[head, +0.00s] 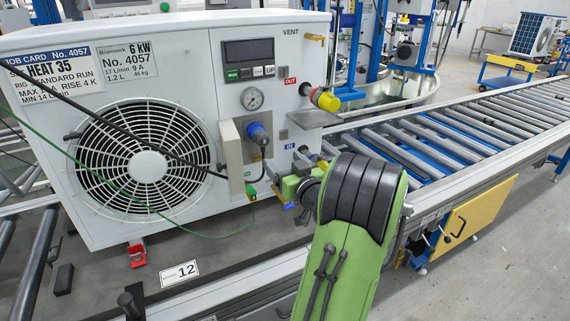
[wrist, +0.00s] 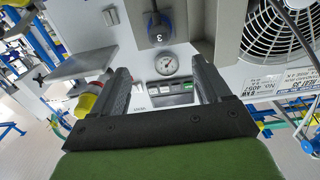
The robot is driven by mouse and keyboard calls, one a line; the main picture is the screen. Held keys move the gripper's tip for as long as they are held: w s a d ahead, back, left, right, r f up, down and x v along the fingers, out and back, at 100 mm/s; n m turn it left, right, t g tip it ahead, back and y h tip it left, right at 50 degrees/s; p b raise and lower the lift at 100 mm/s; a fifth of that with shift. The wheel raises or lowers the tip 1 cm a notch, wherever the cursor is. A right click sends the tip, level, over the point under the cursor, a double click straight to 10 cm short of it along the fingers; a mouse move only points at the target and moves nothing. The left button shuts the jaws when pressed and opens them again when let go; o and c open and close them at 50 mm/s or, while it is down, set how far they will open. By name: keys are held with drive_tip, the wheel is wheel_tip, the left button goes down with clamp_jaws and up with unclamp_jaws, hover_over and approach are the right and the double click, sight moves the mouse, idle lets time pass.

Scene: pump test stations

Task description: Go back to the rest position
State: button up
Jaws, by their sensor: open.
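My gripper (wrist: 162,78) is open in the wrist view, with its two dark fingers apart and nothing between them. It points at the front panel of a white heat pump unit (head: 178,45), which appears upside down there. The pressure gauge (wrist: 167,65) shows between the fingers, and the blue plug (wrist: 158,28) beyond them. The fingers look apart from the panel, though the exact gap is unclear.
The yellow and red cap (head: 325,99) sticks out on the OUT port. A black cable and a green wire (head: 110,200) cross the fan front. A roller conveyor (head: 450,130) runs off to the right, with a yellow panel (head: 470,222) below it. Grey floor is clear at lower right.

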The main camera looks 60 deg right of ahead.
idle(0.5)
drive_tip(key=w+a+n+y, duration=0.45)
drive_tip(key=w+a, duration=0.25)
drive_tip(key=a, duration=0.4)
drive_tip(key=a+f+n+g+y, duration=0.2)
drive_tip(key=a+n+g+y, duration=0.3)
drive_tip(key=a, duration=1.6)
drive_tip(key=s+a+f+m+g, duration=0.15)
drive_tip(key=s+a, duration=0.25)
drive_tip(key=s, duration=0.5)
drive_tip(key=s+a+f+m+g, duration=0.1)
drive_tip(key=s+a+m+g, duration=0.2)
drive_tip(key=s, duration=0.6)
wheel_tip(320, 180, up, 18)
drive_tip(key=n+p, duration=0.1)
drive_tip(key=p, duration=1.6)
drive_tip(key=shift+w+a+f+p, duration=0.15)
drive_tip(key=shift+w+a+p, duration=0.05)
drive_tip(key=shift+w+p, duration=0.1)
drive_tip(key=shift+s, duration=0.1)
